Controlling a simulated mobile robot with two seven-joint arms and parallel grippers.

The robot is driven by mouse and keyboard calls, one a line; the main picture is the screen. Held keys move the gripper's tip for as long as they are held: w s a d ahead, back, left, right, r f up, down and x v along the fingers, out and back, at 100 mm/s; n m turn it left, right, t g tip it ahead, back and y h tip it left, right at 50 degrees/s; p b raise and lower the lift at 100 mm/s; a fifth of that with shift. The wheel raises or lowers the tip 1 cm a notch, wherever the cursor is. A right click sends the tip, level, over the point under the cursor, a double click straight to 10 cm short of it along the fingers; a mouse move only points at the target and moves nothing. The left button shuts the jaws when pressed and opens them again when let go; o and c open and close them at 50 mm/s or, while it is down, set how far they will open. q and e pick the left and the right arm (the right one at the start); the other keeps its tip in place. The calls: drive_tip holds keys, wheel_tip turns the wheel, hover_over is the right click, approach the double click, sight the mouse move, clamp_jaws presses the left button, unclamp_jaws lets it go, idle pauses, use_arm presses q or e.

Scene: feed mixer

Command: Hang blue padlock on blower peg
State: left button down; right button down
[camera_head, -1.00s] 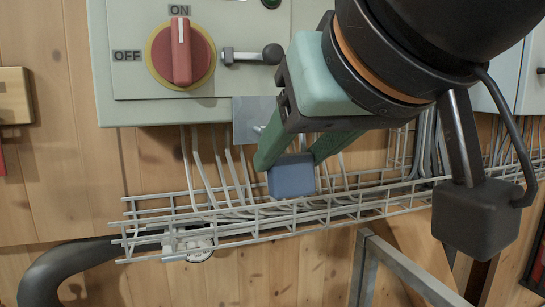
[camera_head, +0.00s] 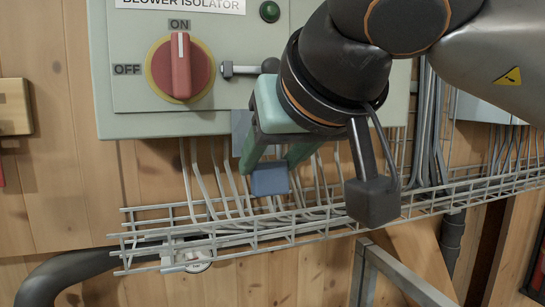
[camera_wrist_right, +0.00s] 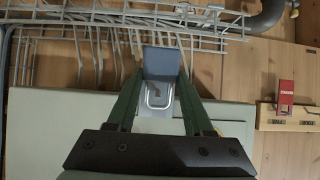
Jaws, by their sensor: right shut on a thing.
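The blue padlock (camera_head: 270,181) is held between the fingertips of my right gripper (camera_head: 272,163), just below the grey isolator box. The right wrist view shows its blue body (camera_wrist_right: 161,62) between the two green fingers (camera_wrist_right: 157,75), with its metal shackle (camera_wrist_right: 159,93) towards the camera. A small grey plate (camera_head: 240,122) hangs under the box edge, partly behind the gripper. The blower peg cannot be clearly made out there; the gripper covers part of that area. The padlock appears clear of the plate. My left gripper is not in view.
The isolator box (camera_head: 120,95) carries a red rotary switch (camera_head: 181,68) and a black-knobbed lever (camera_head: 245,68) close to my gripper. A wire cable tray (camera_head: 220,235) with grey cables runs below the padlock. A metal frame (camera_head: 375,270) stands lower right.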

drive_tip(key=shift+w+a+f, duration=0.1)
drive_tip(key=shift+w+a, duration=0.05)
drive_tip(key=shift+w, duration=0.35)
drive_tip(key=shift+w+a, duration=0.15)
drive_tip(key=shift+w, duration=0.3)
drive_tip(key=shift+w+a+f+p, duration=0.15)
drive_tip(key=shift+w+f+p, duration=0.2)
drive_tip(key=shift+w, duration=0.15)
drive_tip(key=shift+c, duration=1)
unclamp_jaws()
